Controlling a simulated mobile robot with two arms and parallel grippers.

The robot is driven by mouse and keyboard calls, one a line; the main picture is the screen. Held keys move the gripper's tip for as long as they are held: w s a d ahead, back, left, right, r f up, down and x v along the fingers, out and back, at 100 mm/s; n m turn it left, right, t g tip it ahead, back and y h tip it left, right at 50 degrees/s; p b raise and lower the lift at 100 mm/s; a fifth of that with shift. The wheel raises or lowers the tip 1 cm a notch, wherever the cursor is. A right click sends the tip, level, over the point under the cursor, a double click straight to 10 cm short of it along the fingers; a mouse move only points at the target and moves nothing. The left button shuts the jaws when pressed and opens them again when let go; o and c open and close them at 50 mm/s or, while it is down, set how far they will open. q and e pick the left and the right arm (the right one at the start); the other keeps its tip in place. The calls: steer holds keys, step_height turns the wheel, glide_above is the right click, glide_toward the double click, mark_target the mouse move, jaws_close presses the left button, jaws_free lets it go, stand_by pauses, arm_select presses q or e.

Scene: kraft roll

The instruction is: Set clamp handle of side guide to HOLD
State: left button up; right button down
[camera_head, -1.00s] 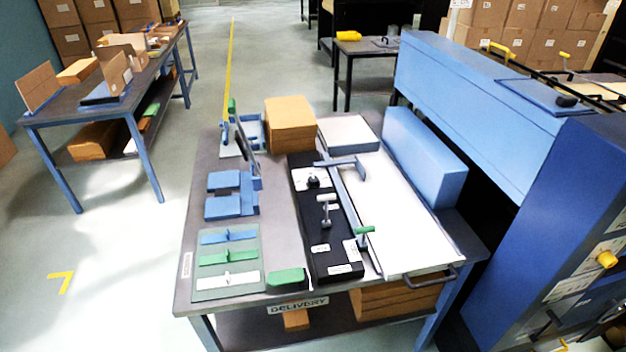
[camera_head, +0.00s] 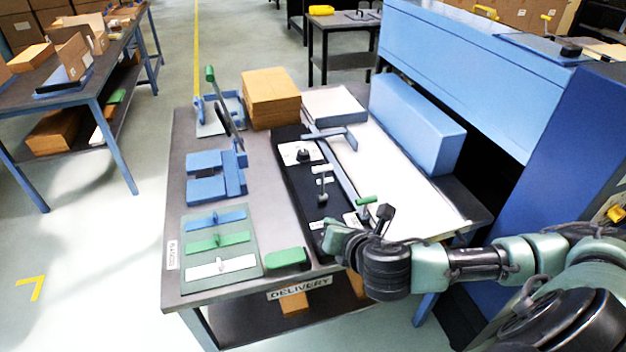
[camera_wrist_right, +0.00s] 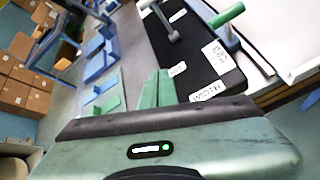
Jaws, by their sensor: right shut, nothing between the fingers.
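The side guide is a long grey-blue bar (camera_head: 343,178) with a crosspiece, lying along a black plate (camera_head: 290,170) on the delivery table. A green-topped handle (camera_head: 366,200) stands at its near end and also shows in the right wrist view (camera_wrist_right: 227,14). A white-topped handle (camera_head: 323,169) stands on the black plate. I cannot tell for sure which one is the clamp handle, and its label words are too small to read. My right gripper (camera_head: 335,238) is shut and empty above the plate's near end, apart from both handles. Its green fingers (camera_wrist_right: 158,88) touch each other. My left gripper is out of view.
A green block (camera_head: 287,259) lies at the table's front edge, left of my right gripper. A panel with blue, green and white strips (camera_head: 218,243), blue blocks (camera_head: 215,178) and a brown stack (camera_head: 270,98) stand left and behind. A blue machine (camera_head: 470,60) bounds the right side.

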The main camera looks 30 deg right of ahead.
steer(key=d+r+n+t, duration=0.1)
steer(key=d+r+n, duration=0.3)
glide_toward(323, 174)
step_height(323, 174, down, 4)
steer(key=w, duration=0.1)
steer(key=w+p, duration=0.1)
steer(key=w+r, duration=0.1)
steer(key=w, duration=0.1)
steer(key=shift+d+n+h+p, duration=0.1)
steer(key=shift+n+h+p, duration=0.2)
steer(key=shift+h+p, duration=0.1)
steer(key=shift+w+d+r, duration=0.2)
steer(key=shift+w, duration=0.45)
